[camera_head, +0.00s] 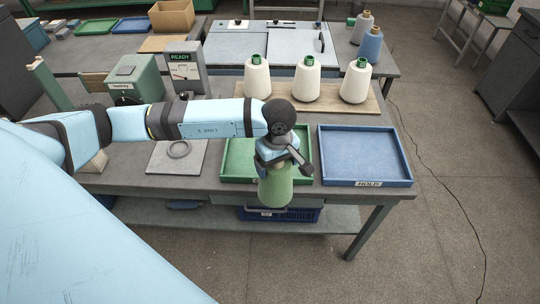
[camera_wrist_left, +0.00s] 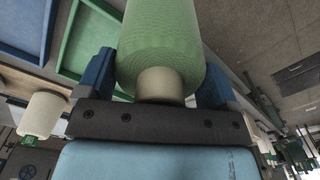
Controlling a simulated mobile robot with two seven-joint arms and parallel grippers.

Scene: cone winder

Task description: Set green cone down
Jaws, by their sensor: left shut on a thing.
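The green cone (camera_head: 275,188) hangs in my left gripper (camera_head: 280,166), in front of the green tray (camera_head: 238,160) near the table's front edge in the head view. In the left wrist view the green cone (camera_wrist_left: 160,40) sits between the two blue fingers of my left gripper (camera_wrist_left: 155,80), which is shut on it. The pale core end of the cone faces the wrist. The gripper and forearm hide part of the green tray. The blue tray (camera_head: 365,184), labelled HOLD, is empty and lies right of the green one. My right gripper is not in view.
Several cream cones with green tops stand on a wooden board (camera_head: 385,98) behind the trays. A grey plate with a ring (camera_head: 178,149) lies left of the green tray. A machine with a READY display (camera_head: 182,67) stands behind. A blue crate (camera_head: 312,215) sits on the lower shelf.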

